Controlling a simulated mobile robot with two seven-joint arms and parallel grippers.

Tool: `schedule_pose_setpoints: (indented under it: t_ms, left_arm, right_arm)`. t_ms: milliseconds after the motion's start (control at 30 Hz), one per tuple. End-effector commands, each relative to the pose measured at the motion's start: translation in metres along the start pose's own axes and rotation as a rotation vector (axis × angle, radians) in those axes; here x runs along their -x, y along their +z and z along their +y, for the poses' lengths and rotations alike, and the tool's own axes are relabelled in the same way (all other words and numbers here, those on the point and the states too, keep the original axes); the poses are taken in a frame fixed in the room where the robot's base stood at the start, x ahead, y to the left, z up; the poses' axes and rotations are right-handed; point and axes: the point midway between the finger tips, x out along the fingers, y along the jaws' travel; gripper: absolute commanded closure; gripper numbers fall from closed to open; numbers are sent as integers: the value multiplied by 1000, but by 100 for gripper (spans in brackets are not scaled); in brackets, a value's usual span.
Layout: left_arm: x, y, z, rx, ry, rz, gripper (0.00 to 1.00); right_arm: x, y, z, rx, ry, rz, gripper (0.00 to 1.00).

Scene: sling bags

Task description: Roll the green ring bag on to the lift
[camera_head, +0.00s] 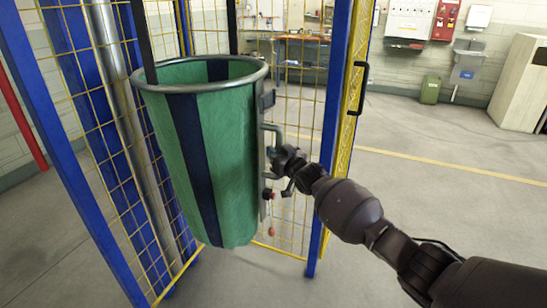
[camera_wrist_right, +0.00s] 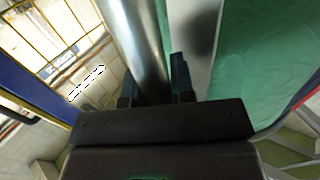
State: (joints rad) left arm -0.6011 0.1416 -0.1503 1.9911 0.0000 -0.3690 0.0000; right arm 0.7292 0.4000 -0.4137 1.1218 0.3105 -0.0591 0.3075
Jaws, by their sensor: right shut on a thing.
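The green ring bag (camera_head: 228,150), with dark blue stripes, hangs upright from a round grey metal ring in the head view. My right gripper (camera_head: 280,160) is at the bag's right side, shut on its grey handle (camera_head: 276,128). In the right wrist view, the fingers (camera_wrist_right: 156,88) are either side of a shiny metal tube (camera_wrist_right: 138,40), with the green cloth (camera_wrist_right: 265,70) to the right. The bag stands within or right against a lift-like cage of blue posts (camera_head: 335,90) and yellow mesh; its floor is hidden. My left gripper is not in view.
A silver column (camera_head: 118,90) stands behind the bag on the left. A blue post with a yellow mesh panel and black handle (camera_head: 358,88) is close to my right arm. Open grey floor (camera_head: 430,200) lies to the right; a green bin (camera_head: 430,90) stands by the far wall.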

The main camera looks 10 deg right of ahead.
Motion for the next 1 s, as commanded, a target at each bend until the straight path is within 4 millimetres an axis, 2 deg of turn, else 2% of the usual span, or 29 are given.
schedule_pose_setpoints:
  t_ms: [600,633,767,800,1000]
  left_arm:
    - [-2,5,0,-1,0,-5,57]
    - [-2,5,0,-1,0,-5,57]
    - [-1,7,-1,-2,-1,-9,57]
    - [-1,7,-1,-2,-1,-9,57]
    - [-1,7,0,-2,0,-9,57]
  right_arm:
    - [-4,-3,12,4,10,1,100]
    - [-4,-3,12,4,10,1,74]
    - [-4,-3,12,4,9,1,54]
    - [-4,-3,11,3,8,1,52]
    - [-3,0,9,2,5,-1,52]
